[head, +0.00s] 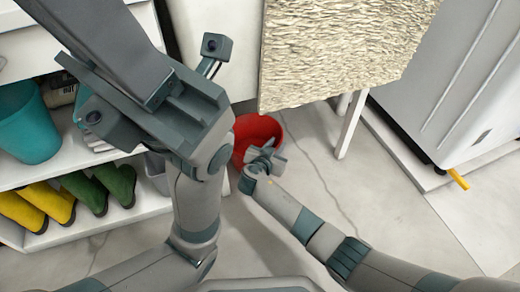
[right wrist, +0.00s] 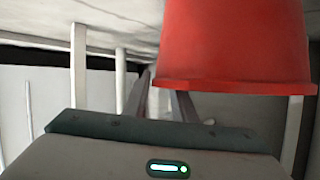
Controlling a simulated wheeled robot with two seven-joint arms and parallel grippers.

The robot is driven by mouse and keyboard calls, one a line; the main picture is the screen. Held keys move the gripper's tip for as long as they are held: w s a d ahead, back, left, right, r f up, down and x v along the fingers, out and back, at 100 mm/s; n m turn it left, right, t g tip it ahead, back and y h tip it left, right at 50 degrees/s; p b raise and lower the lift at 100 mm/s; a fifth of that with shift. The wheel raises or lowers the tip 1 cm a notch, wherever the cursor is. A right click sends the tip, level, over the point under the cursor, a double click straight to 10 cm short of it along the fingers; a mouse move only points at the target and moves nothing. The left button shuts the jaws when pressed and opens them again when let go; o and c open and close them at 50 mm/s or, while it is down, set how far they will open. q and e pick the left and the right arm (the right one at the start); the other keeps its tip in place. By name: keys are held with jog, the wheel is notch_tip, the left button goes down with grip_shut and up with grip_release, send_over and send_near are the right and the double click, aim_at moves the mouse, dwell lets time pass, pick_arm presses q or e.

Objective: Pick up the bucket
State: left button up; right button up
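A red bucket (head: 257,136) stands on the floor beside the white shelf, partly hidden by my arms. In the right wrist view, the red bucket (right wrist: 235,45) fills the upper right, with its rim edge running across the picture. My right gripper (head: 272,156) is at the near side of the bucket in the head view. In the right wrist view, its fingers (right wrist: 163,103) are apart with a gap between them, close to the rim; I see nothing held. My left gripper (head: 105,45) is raised near the head camera at upper left, and its finger state is unclear.
The white shelf (head: 75,168) at left holds a teal bucket (head: 28,125), yellow boots (head: 38,205) and green boots (head: 112,186). A white cabinet (head: 450,85) is at right. The floor (head: 385,205) in front is clear.

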jog(key=shift+w, duration=0.15)
dwell(0.4)
grip_shut()
jog(key=shift+f, duration=0.15)
dwell(1.1)
